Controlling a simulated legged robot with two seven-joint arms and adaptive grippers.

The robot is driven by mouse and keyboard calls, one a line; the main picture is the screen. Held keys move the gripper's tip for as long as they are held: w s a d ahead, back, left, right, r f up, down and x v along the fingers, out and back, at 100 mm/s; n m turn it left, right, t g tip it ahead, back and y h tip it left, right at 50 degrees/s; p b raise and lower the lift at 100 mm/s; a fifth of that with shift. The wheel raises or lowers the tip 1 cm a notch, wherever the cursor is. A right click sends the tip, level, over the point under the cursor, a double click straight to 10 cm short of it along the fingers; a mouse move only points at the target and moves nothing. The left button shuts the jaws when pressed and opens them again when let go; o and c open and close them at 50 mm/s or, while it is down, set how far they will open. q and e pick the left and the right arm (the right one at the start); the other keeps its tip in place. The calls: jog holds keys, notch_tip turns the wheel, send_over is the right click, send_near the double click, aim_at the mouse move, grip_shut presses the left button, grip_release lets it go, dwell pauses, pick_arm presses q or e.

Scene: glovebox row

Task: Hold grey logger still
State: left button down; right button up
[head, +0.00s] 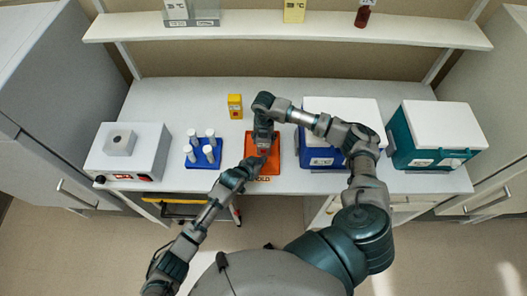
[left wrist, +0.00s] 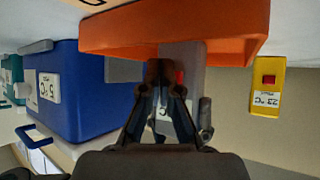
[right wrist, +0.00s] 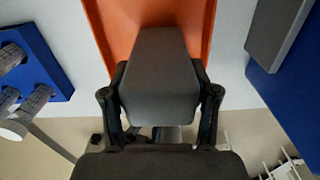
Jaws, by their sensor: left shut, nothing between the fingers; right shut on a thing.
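The grey logger (right wrist: 160,75) fills the space between the fingers of my right gripper (right wrist: 160,95), over the orange tray (right wrist: 100,20). In the left wrist view the logger (left wrist: 190,55) shows a red button and a partly hidden label, against the orange tray (left wrist: 230,30). My left gripper (left wrist: 160,72) is shut and empty, its tips right in front of the logger's face; I cannot tell whether they touch it. In the head view the arms mostly hide the logger, and both grippers meet over the orange tray (head: 274,165) marked HOLD.
A yellow logger (head: 235,106) stands behind the tray. To the left are a blue rack (head: 203,156) with white-capped tubes and a grey device (head: 128,152). To the right are a blue box (head: 345,110) with a white lid and a teal box (head: 435,140). A shelf (head: 290,30) runs above.

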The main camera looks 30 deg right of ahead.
pick_arm(q)
jog(key=shift+w+d, duration=0.1)
jog(key=shift+w+d+r, duration=0.1)
jog(key=shift+w, duration=0.15)
jog(key=shift+w+d, duration=0.3)
jog(key=shift+w, duration=0.1)
dwell(0.9)
jog(key=shift+s+a, duration=0.1)
jog(key=shift+s, duration=0.05)
jog(key=shift+s+a, duration=0.45)
jog(key=shift+s, duration=0.2)
jog(key=shift+s+a, duration=0.7)
jog(key=shift+s, duration=0.35)
jog(key=shift+s+a, duration=0.7)
jog(key=shift+s, duration=0.35)
